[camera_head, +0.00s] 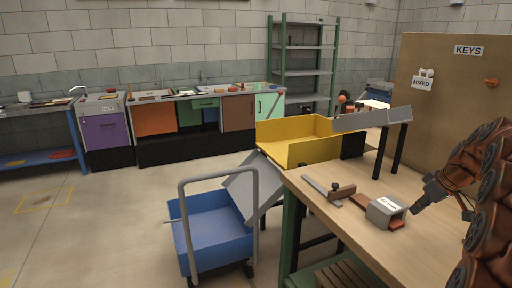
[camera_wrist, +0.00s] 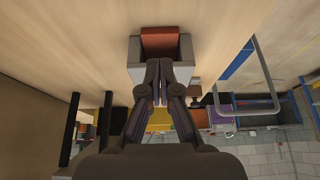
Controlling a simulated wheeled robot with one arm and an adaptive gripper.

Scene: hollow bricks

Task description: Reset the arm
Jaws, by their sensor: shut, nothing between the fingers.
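My gripper (camera_head: 414,209) is at the end of my arm, above the wooden workbench (camera_head: 448,205) on the right. Its fingers are shut and empty. The fingertips are close to the right side of a grey hollow block (camera_head: 380,213) with a white label. In the wrist view my gripper (camera_wrist: 158,66) has its two fingers together, in front of the open side of the grey block (camera_wrist: 186,50). A reddish-brown piece (camera_wrist: 160,42) shows in that opening. I cannot tell whether the fingertips touch the block.
A brown wooden piece (camera_head: 342,191) and a flat grey bar (camera_head: 318,186) lie left of the block. A grey chute (camera_head: 372,118) on dark legs stands at the bench's back. A yellow bin (camera_head: 290,146) and blue cart (camera_head: 217,228) stand to the left. A brown board (camera_head: 440,110) rises behind.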

